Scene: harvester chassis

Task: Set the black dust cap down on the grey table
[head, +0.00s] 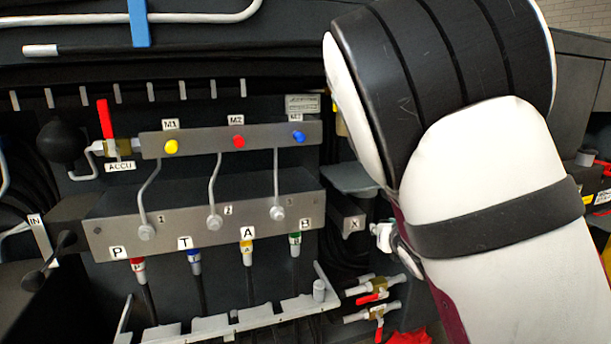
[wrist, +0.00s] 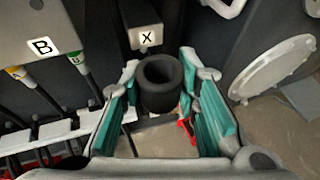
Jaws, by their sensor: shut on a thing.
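The black dust cap (wrist: 160,84) is a short, hollow dark cylinder with its open end toward the wrist camera. My gripper (wrist: 160,92) is shut on it, with a teal-padded finger on each side. The cap shows in front of the grey block marked X (wrist: 146,38); I cannot tell whether they touch. I cannot make out the grey table for certain in either view.
A valve panel (head: 205,225) with levers and labelled hoses stands left of my arm. Red-handled valves (head: 375,297) sit low beside the arm. A white rail (head: 230,322) runs along the bottom. Dark surfaces with small items, including a grey cylinder (head: 586,157), lie at the far right.

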